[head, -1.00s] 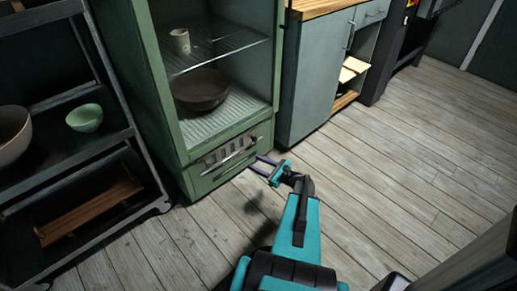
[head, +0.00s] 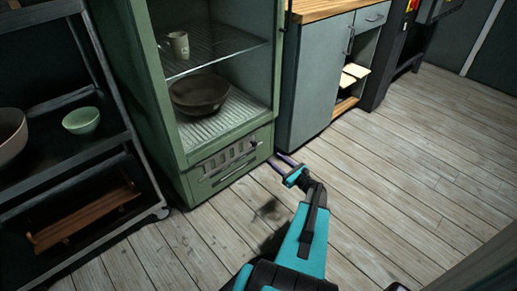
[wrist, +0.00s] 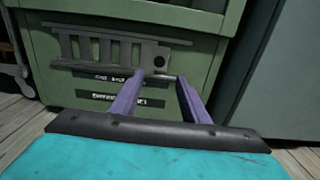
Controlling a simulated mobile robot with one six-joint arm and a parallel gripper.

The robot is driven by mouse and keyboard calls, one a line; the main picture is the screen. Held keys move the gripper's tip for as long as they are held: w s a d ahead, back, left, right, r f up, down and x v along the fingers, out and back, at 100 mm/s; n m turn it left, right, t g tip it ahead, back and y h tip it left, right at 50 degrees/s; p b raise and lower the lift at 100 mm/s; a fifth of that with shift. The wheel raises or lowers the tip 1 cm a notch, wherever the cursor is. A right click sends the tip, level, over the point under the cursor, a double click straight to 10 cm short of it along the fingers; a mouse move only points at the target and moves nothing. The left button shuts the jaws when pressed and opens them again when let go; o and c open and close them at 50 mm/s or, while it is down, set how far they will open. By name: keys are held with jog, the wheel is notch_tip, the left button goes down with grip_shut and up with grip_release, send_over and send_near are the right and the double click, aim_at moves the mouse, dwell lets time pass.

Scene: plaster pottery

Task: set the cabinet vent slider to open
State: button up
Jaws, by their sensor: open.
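The green cabinet (head: 185,150) has a vent slider (head: 228,157) low on its front, below the open compartment. In the wrist view the vent slider (wrist: 105,47) is a grey slotted plate with a dark round knob (wrist: 160,60) at its right end. I cannot tell whether its slots are open or covered. Two dark labels with unreadable lettering sit below it. My gripper (head: 283,161) is open and empty, low beside the cabinet's front right corner. In the wrist view my gripper's purple fingers (wrist: 161,79) point at the panel, just below the knob, apparently apart from it.
A brown bowl (head: 200,93) and a cup (head: 179,46) stand inside the cabinet. A dark shelf rack (head: 160,212) with bowls stands at left. A grey counter unit (head: 312,85) stands close at right. The wooden floor (head: 420,180) in front is clear.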

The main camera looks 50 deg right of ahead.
aim_at(256, 145)
jog(key=w+b, duration=0.1)
jog(key=w, duration=0.3)
jog(key=w+b, duration=0.1)
jog(key=w, duration=0.3)
jog(key=w+d+b, duration=0.1)
jog(key=w, duration=0.3)
jog(key=shift+w, duration=0.35)
jog(key=shift+a, duration=0.1)
grip_shut()
